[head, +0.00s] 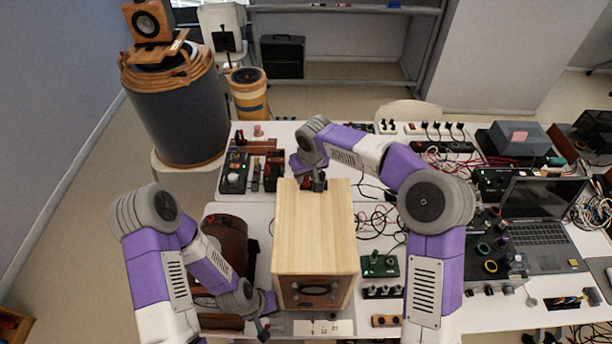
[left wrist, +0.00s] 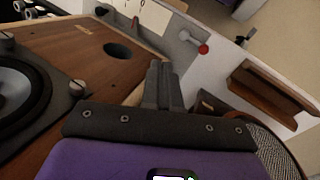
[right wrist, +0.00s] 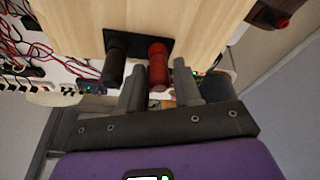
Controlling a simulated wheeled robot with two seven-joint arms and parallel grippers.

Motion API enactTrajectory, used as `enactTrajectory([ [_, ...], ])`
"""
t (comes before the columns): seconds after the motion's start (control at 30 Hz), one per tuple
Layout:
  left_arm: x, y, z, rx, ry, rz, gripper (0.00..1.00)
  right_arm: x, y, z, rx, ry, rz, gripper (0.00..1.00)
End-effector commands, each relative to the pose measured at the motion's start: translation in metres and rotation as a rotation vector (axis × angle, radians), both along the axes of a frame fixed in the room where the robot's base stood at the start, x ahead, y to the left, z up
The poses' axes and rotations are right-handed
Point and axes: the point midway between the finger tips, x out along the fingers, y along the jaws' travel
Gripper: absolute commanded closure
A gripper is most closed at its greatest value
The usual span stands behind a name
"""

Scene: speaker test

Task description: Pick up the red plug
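The red plug (right wrist: 158,68) sits beside a black plug (right wrist: 116,62) on the dark terminal plate of the wooden speaker (head: 314,230). My right gripper (right wrist: 159,84) is open, with one finger on each side of the red plug and a gap visible on both sides. In the head view this gripper (head: 313,184) is at the far edge of the speaker and largely hides the plugs. My left gripper (head: 264,328) is low at the front left of the speaker. In the left wrist view its fingers (left wrist: 164,84) are together with nothing between them.
A second, dark brown speaker (head: 228,240) lies left of the wooden one. Loose cables (head: 378,222) and a green board (head: 380,264) lie to its right, with a laptop (head: 540,225) farther right. A red-tipped item (left wrist: 203,49) lies on the table near my left gripper.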

Motion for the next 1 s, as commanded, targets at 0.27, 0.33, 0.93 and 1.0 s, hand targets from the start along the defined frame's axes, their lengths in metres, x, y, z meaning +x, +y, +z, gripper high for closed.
enactTrajectory([
  [0.27, 0.0, 0.0, 0.0, 0.0, 0.0, 0.0, 1.0, 0.0, 0.0, 0.0, 0.0, 0.0, -0.001, 0.8],
  [0.33, 0.0, 0.0, 0.0, 0.0, 0.0, 0.0, 1.0, 0.0, 0.0, 0.0, 0.0, 0.0, -0.001, 0.91],
  [0.93, 0.0, 0.0, -0.003, 0.0, 0.0, 0.0, 1.0, 0.001, 0.0, 0.034, 0.003, -0.007, -0.003, 1.0],
  [1.0, 0.0, 0.0, -0.004, 0.0, 0.0, 0.0, 1.0, 0.001, 0.0, 0.049, 0.002, -0.007, -0.002, 1.0],
])
